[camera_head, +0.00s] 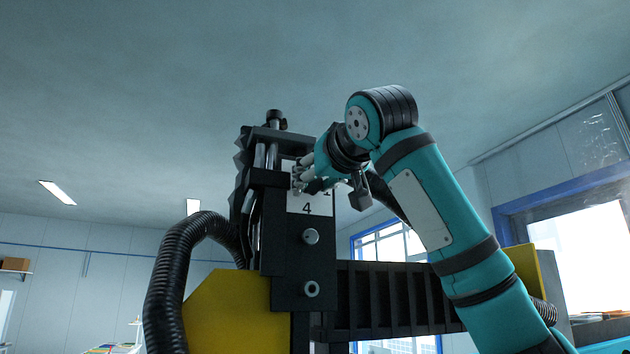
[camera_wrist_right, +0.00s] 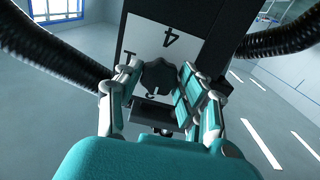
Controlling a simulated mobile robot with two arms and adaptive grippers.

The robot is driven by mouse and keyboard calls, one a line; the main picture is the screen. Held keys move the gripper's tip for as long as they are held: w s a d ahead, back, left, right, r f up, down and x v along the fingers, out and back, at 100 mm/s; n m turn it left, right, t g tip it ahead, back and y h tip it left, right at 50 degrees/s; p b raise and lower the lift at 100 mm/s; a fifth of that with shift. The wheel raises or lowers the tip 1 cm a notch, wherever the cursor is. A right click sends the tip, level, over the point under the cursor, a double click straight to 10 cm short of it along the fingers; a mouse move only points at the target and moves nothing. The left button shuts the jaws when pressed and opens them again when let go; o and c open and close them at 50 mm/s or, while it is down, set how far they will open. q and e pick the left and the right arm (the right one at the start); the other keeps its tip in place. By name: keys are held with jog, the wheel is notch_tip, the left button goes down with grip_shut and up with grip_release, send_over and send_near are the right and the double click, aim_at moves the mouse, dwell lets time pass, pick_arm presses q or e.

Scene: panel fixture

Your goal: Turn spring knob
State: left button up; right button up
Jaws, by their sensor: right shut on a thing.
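The spring knob (camera_wrist_right: 160,76) is a dark, lobed knob on a white dial plate (camera_wrist_right: 178,38) marked with a 4. In the right wrist view it sits between the fingers of my right gripper (camera_wrist_right: 163,84), which is shut on it. In the head view my right gripper (camera_head: 303,180) reaches the dial plate (camera_head: 308,208) from the right, at the upper front of a dark machine column. There the gripper hides the knob and part of another mark beside the 4. My left gripper is not in view.
Below the plate, a round metal stud (camera_head: 311,236) and a ring-shaped fitting (camera_head: 312,289) stick out of the column. A black corrugated hose (camera_head: 165,280) curves down at the left, near a yellow panel (camera_head: 230,312). A black ribbed beam (camera_head: 390,299) extends right. Space above the column is clear.

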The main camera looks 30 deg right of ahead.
jog(key=shift+n+p, duration=0.35)
jog(key=shift+n, duration=0.85)
jog(key=n, duration=0.2)
jog(key=shift+n+p, duration=0.4)
jog(key=n+p, duration=0.1)
jog(key=n, duration=0.4)
jog(key=shift+d+p, duration=0.15)
jog(key=shift+p, duration=0.2)
jog(key=n+p, duration=0.2)
jog(key=n, duration=0.3)
jog(key=shift+r+n, duration=0.15)
jog(key=shift+n, duration=0.25)
jog(key=shift+r+n+p, duration=0.15)
jog(key=shift+n+p, duration=1.9)
jog(key=shift+n, duration=7.75)
